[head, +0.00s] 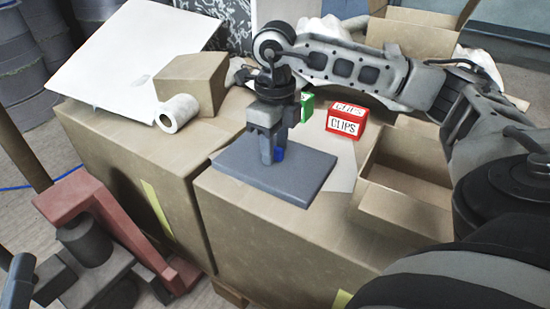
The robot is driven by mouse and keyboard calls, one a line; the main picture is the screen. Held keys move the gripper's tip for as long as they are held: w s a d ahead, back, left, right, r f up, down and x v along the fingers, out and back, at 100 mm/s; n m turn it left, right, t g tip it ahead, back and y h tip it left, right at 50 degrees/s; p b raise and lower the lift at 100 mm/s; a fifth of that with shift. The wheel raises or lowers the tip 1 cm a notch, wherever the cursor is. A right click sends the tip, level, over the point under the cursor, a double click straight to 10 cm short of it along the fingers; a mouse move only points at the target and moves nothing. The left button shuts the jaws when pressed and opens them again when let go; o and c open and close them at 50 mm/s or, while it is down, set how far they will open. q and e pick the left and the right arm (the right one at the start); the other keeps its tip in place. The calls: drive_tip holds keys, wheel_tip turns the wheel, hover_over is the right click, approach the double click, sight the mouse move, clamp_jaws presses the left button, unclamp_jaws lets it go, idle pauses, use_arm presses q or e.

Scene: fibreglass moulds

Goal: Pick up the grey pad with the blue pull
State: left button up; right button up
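The grey pad (305,178) lies flat on top of a large cardboard box, near its front left edge. Its blue pull (280,154) shows as a small patch on the pad's upper face, partly hidden by my gripper. My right gripper (273,157) points straight down at the pad, with its fingertips at the pull. The fingers look close together, but I cannot tell whether they are closed on the pull. The pad appears to rest on the box. My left gripper is not in view.
A red CLIPS box (346,121) and a green box (307,107) stand behind the pad. An open cardboard box (405,196) is at the right. A white roll (178,113), small carton (192,80) and white panel (130,55) are left. A red pallet jack (95,215) stands lower left.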

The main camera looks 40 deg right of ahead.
drive_tip(key=shift+f, duration=0.2)
clamp_jaws()
drive_tip(key=shift+r, duration=0.15)
